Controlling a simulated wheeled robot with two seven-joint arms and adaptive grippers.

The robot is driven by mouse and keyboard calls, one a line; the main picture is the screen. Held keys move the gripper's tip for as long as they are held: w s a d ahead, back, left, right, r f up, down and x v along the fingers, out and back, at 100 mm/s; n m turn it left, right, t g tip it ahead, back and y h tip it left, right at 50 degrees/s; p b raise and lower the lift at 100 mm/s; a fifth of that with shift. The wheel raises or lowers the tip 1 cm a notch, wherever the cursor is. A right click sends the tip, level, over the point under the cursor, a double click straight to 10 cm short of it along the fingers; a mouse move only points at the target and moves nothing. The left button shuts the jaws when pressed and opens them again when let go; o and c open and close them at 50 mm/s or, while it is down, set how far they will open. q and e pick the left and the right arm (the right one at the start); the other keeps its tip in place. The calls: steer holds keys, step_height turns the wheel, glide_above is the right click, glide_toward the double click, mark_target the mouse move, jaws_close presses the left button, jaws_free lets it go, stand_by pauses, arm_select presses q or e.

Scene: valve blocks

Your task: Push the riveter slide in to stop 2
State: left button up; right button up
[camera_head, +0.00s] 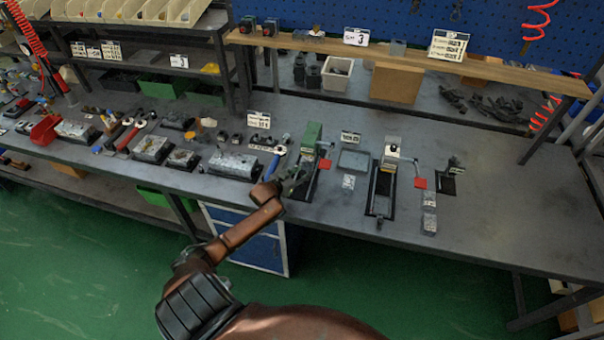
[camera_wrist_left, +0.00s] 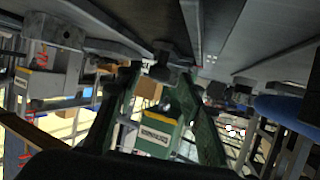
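The green riveter (camera_head: 310,137) stands on the bench in the head view, with a red tab at its right side. Its green body with a yellow stripe and a white label also shows in the left wrist view (camera_wrist_left: 157,132), seen between my fingers. My left gripper (camera_head: 292,183) is at the riveter's front, low over the bench, and hides part of its base and slide. In the wrist view, a dark block sits between or behind the tips of my left gripper (camera_wrist_left: 163,68); whether they touch it is unclear. The slide's stop marks are not readable. My right gripper is not visible.
A second fixture (camera_head: 383,190) with a red tab stands to the right, with a shallow grey tray (camera_head: 354,160) between. A metal block (camera_head: 233,165) and tools lie to the left. A wooden shelf (camera_head: 400,60) runs behind.

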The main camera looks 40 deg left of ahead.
arm_select(q)
steer(key=shift+s, duration=0.4)
steer(key=v, duration=1.1)
steer(key=shift+r, duration=0.25)
